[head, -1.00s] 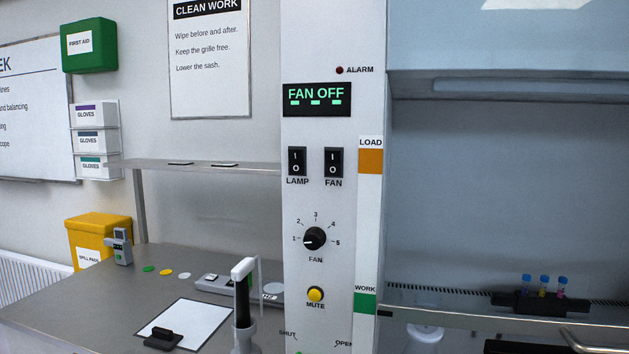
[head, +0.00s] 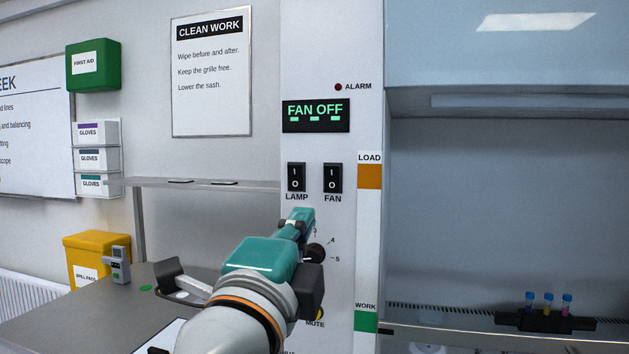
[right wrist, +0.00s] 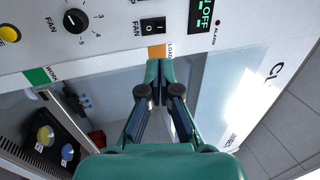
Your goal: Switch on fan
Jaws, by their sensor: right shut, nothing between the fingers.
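The black FAN rocker switch (head: 332,178) is on the white panel, right of the LAMP switch (head: 296,177). It also shows in the right wrist view (right wrist: 153,26). The display (head: 316,116) above reads FAN OFF. My right gripper (head: 302,216) is teal and in front of the panel, below the two switches, covering part of the fan dial (head: 317,252). In the right wrist view its fingers (right wrist: 159,66) are together and empty, with their tips near the orange LOAD mark. I cannot tell whether they touch the panel. My left gripper is out of view.
The MUTE button is mostly hidden behind my right arm. The alarm light (head: 338,87) is dark. At right is the cabinet opening with a tube rack (head: 545,321). At left are a bench (head: 100,310), a shelf (head: 200,184) and a yellow bin (head: 97,245).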

